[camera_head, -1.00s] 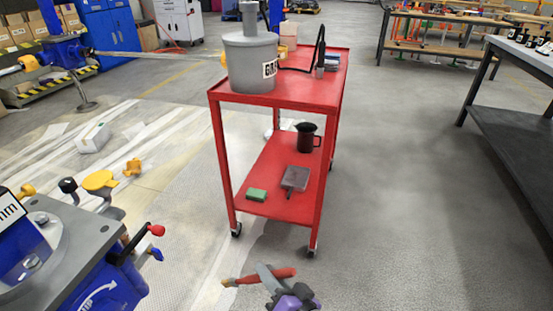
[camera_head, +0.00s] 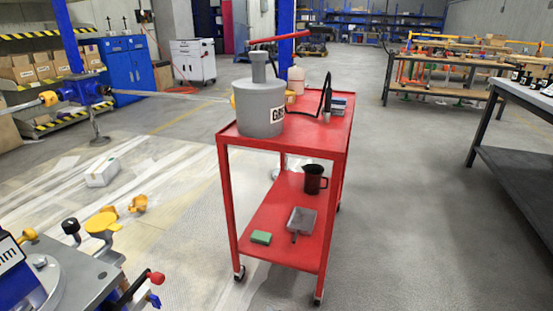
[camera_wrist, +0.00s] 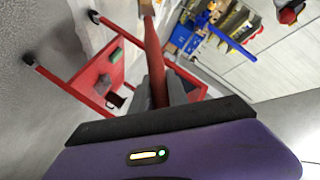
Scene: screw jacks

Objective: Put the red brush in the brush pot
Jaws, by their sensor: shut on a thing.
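The red brush (camera_wrist: 152,42) is in my gripper (camera_wrist: 160,85) in the wrist view. Its red handle runs between the two grey fingers, and its lighter tip points to the top edge of the picture, away from my purple palm. The gripper is shut on the handle, and the brush is held in the air. Neither gripper nor brush shows in the head view. I cannot tell for sure which vessel is the brush pot. A dark jug (camera_head: 314,179) stands on the lower shelf of the red cart (camera_head: 300,148).
A grey tray (camera_head: 301,220) and green block (camera_head: 261,237) lie below. A blue machine is lower left; floor right of the cart is clear.

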